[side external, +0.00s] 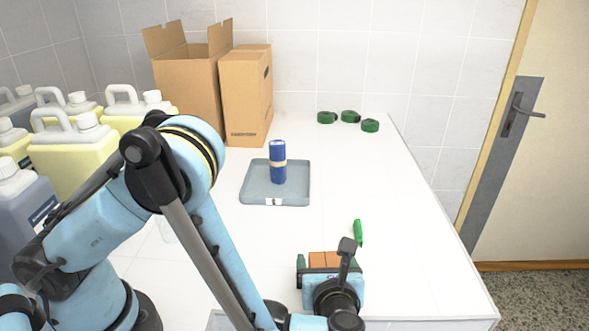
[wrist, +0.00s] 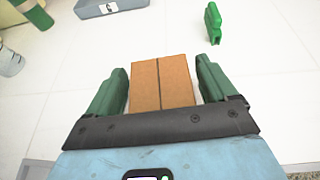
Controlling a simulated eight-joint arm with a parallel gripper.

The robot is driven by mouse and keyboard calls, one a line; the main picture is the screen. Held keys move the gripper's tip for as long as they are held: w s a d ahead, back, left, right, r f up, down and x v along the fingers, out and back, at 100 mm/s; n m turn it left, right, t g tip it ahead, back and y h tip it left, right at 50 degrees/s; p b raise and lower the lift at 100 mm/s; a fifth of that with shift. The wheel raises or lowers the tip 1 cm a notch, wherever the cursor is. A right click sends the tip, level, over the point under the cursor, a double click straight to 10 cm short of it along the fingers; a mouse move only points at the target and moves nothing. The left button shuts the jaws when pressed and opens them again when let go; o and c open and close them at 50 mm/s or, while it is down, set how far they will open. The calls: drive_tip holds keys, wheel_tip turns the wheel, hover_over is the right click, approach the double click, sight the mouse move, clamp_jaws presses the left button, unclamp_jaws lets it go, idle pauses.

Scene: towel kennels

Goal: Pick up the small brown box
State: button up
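The small brown box (wrist: 160,82) has a dark seam down its middle and lies between my gripper's two green fingers in the wrist view. In the side external view the box (side external: 325,259) shows only in part behind my wrist. My gripper (wrist: 163,82) is open around the box. A thin light gap shows between the box and the right finger; the left finger is very near the box's other side, and I cannot tell if they touch. My gripper (side external: 325,262) is low over the white table. The box's near end is hidden.
A green clip-like object (side external: 358,232) stands just beyond my gripper. Large cardboard boxes (side external: 245,95) and jugs (side external: 75,155) stand at the left. Green rolls (side external: 349,116) lie at the back. The table's right side is clear.

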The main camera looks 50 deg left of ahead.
drive_tip(key=c, duration=0.8)
drive_tip(key=shift+r, duration=0.2)
